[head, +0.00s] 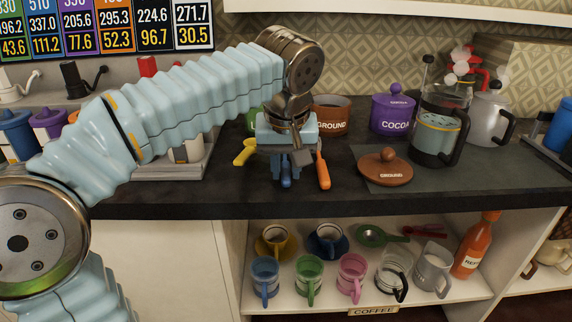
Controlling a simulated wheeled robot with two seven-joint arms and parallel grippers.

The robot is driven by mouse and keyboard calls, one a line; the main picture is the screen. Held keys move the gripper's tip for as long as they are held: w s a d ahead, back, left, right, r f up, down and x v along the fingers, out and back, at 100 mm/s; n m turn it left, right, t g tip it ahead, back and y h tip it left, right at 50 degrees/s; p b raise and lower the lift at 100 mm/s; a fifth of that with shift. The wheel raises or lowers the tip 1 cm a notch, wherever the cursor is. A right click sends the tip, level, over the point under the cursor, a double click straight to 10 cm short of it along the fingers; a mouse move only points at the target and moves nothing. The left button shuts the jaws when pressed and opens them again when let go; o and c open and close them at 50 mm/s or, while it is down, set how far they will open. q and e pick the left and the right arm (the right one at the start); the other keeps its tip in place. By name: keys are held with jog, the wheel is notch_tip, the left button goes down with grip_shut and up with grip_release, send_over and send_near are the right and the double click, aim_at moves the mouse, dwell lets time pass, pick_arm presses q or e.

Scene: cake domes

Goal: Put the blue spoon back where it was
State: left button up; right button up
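My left gripper (290,165) points down over the front part of the dark counter, between a yellow spoon (245,151) and an orange spoon (322,171). Blue handle-like pieces (286,182) show just below the gripper, at the counter's front; they appear to be the blue spoon. The gripper's body hides most of it. I cannot tell whether the fingers are closed on it or whether it touches the counter. My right gripper is not in view.
An open brown GROUND canister (331,114) stands behind, its lid (385,168) on a grey mat (478,172). A purple COCOA canister (392,115), a French press (438,133) and a kettle (488,118) stand right. Several mugs and an orange bottle (476,246) fill the shelf below.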

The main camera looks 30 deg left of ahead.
pick_arm(q)
jog(key=o, duration=0.5)
jog(key=shift+c, duration=0.2)
jog(key=shift+r, duration=0.2)
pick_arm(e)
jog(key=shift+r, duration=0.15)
pick_arm(q)
jog(key=shift+p+v, duration=2.05)
jog(key=shift+v, duration=0.15)
jog(key=shift+p+v, duration=0.3)
jog(key=shift+v, duration=0.85)
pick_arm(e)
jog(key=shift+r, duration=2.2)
pick_arm(q)
jog(key=shift+w, duration=0.15)
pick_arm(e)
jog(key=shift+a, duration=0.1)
